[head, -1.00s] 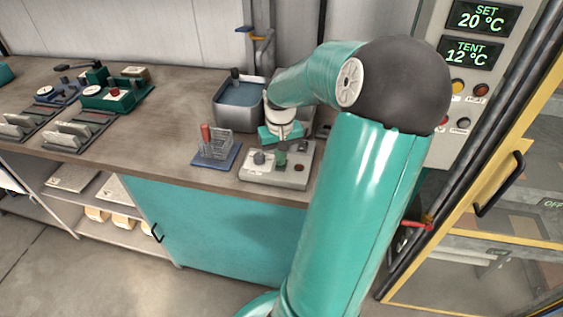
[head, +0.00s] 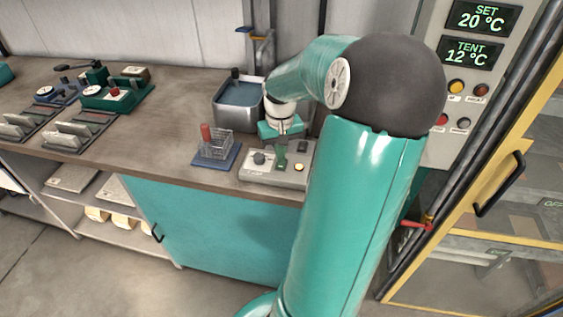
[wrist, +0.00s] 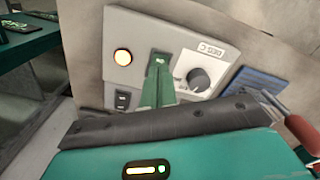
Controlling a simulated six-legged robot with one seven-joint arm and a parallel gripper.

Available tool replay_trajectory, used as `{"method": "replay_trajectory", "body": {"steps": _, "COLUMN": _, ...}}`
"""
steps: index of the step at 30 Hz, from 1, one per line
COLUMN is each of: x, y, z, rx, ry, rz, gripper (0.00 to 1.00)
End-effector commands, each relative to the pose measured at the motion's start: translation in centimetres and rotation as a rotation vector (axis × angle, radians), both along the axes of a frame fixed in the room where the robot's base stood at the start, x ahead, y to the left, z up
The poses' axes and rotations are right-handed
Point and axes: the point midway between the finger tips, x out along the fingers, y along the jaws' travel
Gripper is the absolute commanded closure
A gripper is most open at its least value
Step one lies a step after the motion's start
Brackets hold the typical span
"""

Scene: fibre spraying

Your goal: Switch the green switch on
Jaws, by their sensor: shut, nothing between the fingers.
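A grey control box (head: 279,171) sits at the bench's front edge. It has a knob (head: 259,158), a lit yellow lamp (head: 299,167) and, between them, the green switch. In the wrist view, the green switch (wrist: 161,58) shows at the tip of my shut gripper (wrist: 158,72), between the glowing lamp (wrist: 122,57) and the dark knob (wrist: 198,80). My gripper (head: 282,150) points down at the box from above. Its fingers cover part of the switch, and I cannot tell whether they touch it.
A wire rack with a red-handled tool (head: 207,133) stands on a blue base left of the box. A metal water bath (head: 238,105) is behind. A tall panel (head: 462,80) with displays and lamps stands at right. The bench's middle is clear.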

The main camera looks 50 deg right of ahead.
Motion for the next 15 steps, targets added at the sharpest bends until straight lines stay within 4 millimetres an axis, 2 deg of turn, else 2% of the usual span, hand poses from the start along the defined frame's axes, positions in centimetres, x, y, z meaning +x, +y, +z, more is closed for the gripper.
{"method": "replay_trajectory", "body": {"steps": 15, "x": 0.0, "y": 0.0, "z": 3.8, "rx": -0.002, "ry": 0.001, "rz": 0.000, "gripper": 1.00}}
